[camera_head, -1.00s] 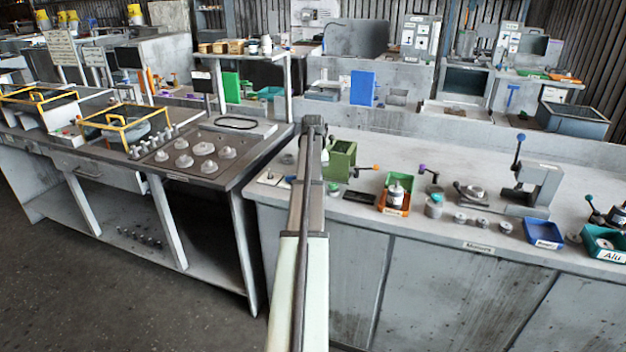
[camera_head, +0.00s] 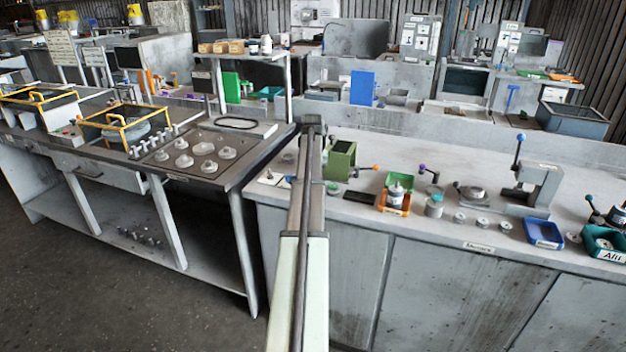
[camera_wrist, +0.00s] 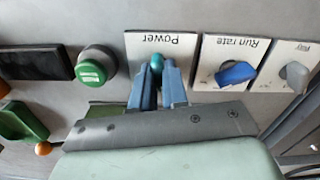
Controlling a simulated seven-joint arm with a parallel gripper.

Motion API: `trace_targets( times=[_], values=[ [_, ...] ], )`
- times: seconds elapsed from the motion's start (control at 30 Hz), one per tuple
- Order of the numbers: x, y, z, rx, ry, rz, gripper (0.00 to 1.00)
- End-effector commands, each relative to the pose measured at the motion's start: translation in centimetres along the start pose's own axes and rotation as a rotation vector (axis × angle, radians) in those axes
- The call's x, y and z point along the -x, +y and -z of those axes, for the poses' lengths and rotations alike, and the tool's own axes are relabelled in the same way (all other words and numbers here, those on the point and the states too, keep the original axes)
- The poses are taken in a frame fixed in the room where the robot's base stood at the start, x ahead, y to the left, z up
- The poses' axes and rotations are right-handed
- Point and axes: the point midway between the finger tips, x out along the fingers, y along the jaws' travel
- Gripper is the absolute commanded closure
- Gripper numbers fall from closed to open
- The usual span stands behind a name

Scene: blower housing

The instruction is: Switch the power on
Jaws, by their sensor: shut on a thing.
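A white plate marked "Power" (camera_wrist: 186,47) shows upside down at the top middle of the wrist view. A teal switch knob (camera_wrist: 157,62) sits on it. My gripper (camera_wrist: 159,68) has its two blue fingers at the plate, one on each side of the knob, shut on it. The fingers hide part of the knob and the lower plate. In the head view my arm covers the gripper, so the knob is hidden there.
A green round button (camera_wrist: 96,65) lies left of the plate. A "Run rate" plate with a blue knob (camera_wrist: 235,74) and a plate with a grey knob (camera_wrist: 294,76) lie to the right. A green vise-like device (camera_head: 340,160) stands right of my arm on the bench.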

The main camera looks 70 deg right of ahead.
Motion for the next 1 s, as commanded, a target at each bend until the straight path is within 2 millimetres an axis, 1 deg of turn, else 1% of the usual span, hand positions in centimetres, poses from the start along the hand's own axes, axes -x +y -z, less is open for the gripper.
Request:
trace_targets(
  times=[0.37,0.47,0.7,0.8,1.0],
  values=[
    [0.05,0.09,0.07,-0.032,0.001,-0.002,1.0],
    [0.06,0.09,0.07,-0.095,0.001,-0.002,1.0],
    [0.06,0.1,0.08,-0.331,0.001,-0.002,1.0],
    [0.07,0.11,0.08,-0.401,0.002,-0.002,1.0],
    [0.07,0.12,0.09,-0.442,0.002,-0.002,1.0]
  ],
)
